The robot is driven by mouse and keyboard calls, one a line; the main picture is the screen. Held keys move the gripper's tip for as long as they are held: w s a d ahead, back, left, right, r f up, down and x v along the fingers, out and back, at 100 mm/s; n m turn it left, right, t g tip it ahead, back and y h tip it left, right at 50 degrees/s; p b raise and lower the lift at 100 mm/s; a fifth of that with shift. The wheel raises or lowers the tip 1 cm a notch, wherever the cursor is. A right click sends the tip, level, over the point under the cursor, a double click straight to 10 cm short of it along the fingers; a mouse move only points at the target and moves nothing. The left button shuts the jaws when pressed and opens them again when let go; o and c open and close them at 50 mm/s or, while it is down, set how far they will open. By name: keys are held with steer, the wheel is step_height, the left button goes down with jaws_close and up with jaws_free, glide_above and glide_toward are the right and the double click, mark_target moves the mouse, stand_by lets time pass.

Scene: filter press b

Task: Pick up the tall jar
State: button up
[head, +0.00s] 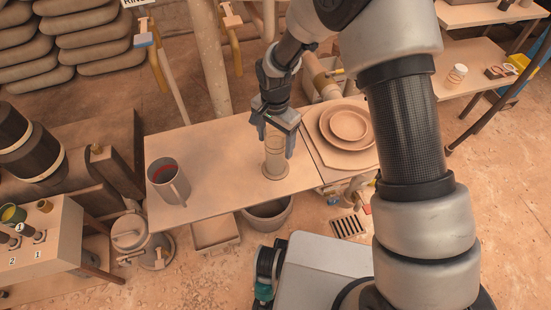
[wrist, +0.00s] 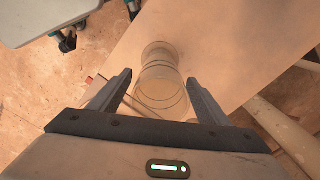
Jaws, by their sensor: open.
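The tall jar (head: 274,160) is a clear, see-through cylinder with a wider round foot. It stands upright on the wooden table near its right end. In the wrist view the jar (wrist: 160,78) shows between and just beyond the two fingers. My gripper (head: 274,142) is open, with one finger on each side of the jar's upper part. In the wrist view my gripper (wrist: 160,92) has a gap on both sides of the jar. I cannot tell how deep the fingers reach along it.
A grey mug (head: 169,186) stands at the table's (head: 222,165) left end. Stacked round plates (head: 346,125) sit on a stand to the right. A bucket (head: 268,215) is on the floor below the front edge. The table's middle is clear.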

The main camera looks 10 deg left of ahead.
steer(key=shift+f, duration=0.3)
steer(key=c, duration=1.6)
steer(key=shift+o, duration=0.2)
step_height(320, 180, up, 10)
steer(key=p, duration=0.2)
steer(key=w+d+r+n, duration=0.1)
steer(key=d+r+n, duration=0.1)
steer(key=d+r, duration=0.5)
steer(key=w+d+r+n, duration=0.1)
steer(key=d+r, duration=0.1)
steer(key=d, duration=0.9)
steer(key=w+d+r+n, duration=0.1)
steer(key=d+r+n, duration=0.1)
steer(key=d+r, duration=0.5)
steer(key=s+d+r+p, duration=0.2)
steer(key=r+p, duration=0.4)
steer(key=p, duration=1.3)
steer(key=shift+s+d+r, duration=0.15)
steer(key=shift+s+r, duration=0.1)
steer(key=shift+s, duration=0.25)
steer(key=shift+f, duration=0.1)
